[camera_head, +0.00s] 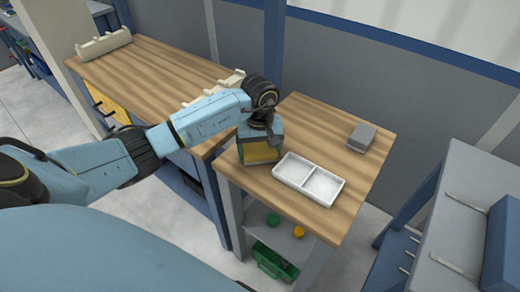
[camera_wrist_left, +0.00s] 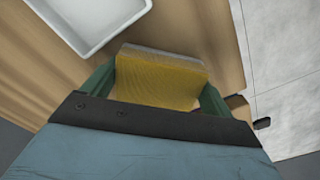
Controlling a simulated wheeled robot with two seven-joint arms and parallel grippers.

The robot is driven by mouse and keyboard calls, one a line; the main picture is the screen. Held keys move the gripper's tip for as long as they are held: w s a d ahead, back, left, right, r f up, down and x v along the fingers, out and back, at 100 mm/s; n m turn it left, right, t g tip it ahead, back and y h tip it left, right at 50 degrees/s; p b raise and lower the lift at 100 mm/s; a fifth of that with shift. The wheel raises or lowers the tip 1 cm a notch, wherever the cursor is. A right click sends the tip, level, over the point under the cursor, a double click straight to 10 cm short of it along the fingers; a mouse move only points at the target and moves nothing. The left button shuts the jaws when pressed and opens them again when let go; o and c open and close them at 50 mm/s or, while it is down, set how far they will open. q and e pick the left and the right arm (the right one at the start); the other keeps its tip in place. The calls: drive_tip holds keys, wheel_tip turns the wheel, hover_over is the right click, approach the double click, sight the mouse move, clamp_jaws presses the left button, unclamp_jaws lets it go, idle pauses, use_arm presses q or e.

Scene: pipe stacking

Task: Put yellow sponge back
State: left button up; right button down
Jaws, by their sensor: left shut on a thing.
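A yellow sponge (camera_wrist_left: 160,78) with a grey layer along one side is held between the green fingers of my left gripper (camera_wrist_left: 158,85) in the left wrist view. In the head view the left gripper (camera_head: 258,150) is over the left part of the small wooden table, with the yellow sponge (camera_head: 257,152) showing at its lower end. I cannot tell whether the sponge touches the tabletop. A white tray with two compartments (camera_head: 292,182) lies just right of the gripper. Its near corner also shows in the left wrist view (camera_wrist_left: 92,48). My right gripper is not in view.
A grey block (camera_head: 361,138) lies at the table's back right. The wooden tabletop (camera_head: 310,125) is clear between it and the gripper. A longer bench (camera_head: 150,70) stands left.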

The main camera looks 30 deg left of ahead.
sight(260, 149)
use_arm(q)
drive_tip(key=shift+f, duration=0.2)
drive_tip(key=o, duration=0.7)
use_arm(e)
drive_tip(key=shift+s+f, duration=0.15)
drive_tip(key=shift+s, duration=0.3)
use_arm(q)
drive_tip(key=shift+r, duration=0.1)
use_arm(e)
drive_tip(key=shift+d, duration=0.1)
use_arm(q)
drive_tip(key=shift+r, duration=0.15)
wheel_tip(260, 149, up, 12)
drive_tip(key=p, duration=0.1)
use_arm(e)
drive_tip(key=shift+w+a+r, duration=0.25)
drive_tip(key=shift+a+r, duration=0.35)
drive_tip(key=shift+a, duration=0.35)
